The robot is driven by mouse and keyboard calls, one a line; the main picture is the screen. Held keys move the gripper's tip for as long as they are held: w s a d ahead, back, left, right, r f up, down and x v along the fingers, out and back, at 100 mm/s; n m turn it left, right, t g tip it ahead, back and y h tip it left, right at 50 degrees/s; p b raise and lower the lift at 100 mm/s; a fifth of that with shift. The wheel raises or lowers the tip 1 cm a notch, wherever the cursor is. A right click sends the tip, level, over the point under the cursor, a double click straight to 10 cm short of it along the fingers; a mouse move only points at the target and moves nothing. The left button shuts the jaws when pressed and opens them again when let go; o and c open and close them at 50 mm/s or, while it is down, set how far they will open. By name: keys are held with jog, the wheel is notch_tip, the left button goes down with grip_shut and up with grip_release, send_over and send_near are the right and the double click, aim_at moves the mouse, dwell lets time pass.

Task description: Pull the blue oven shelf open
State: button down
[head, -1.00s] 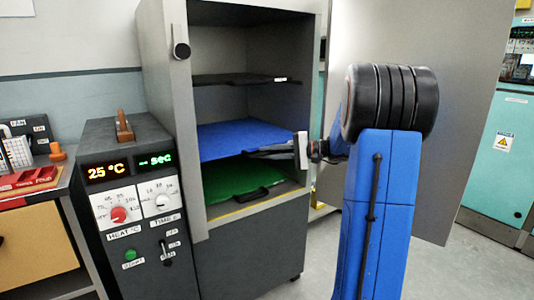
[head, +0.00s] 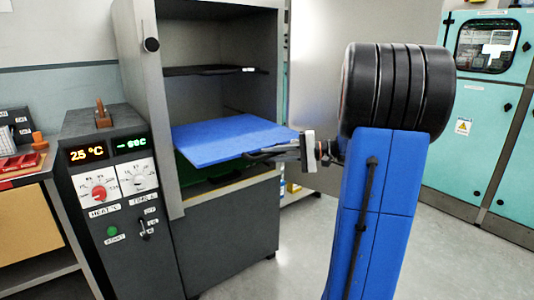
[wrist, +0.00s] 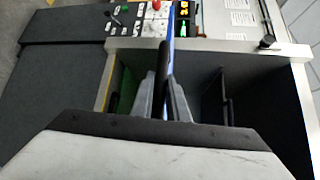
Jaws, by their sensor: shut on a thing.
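The blue shelf (head: 225,138) sticks out of the open front of the grey oven (head: 235,232), its front part beyond the opening. It lies roughly level. In the wrist view it shows edge-on as a thin blue strip (wrist: 171,20). My gripper (head: 262,156) is at the shelf's front right edge, shut on its dark handle. In the wrist view the fingers (wrist: 165,98) close around the dark handle (wrist: 162,65). The handle is partly hidden by the fingers.
A black shelf (head: 210,70) is above the blue one, and a green shelf (head: 186,172) is mostly hidden below. A control panel (head: 125,190) stands left of the oven. The open oven door (head: 325,60) is behind my arm. Floor (head: 310,235) in front is clear.

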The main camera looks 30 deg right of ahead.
dwell(0.3)
jog(key=c, duration=1.7)
grip_release()
jog(key=shift+c, duration=0.2)
jog(key=v, duration=1.7)
jog(key=shift+s, duration=0.2)
jog(key=shift+d, duration=0.15)
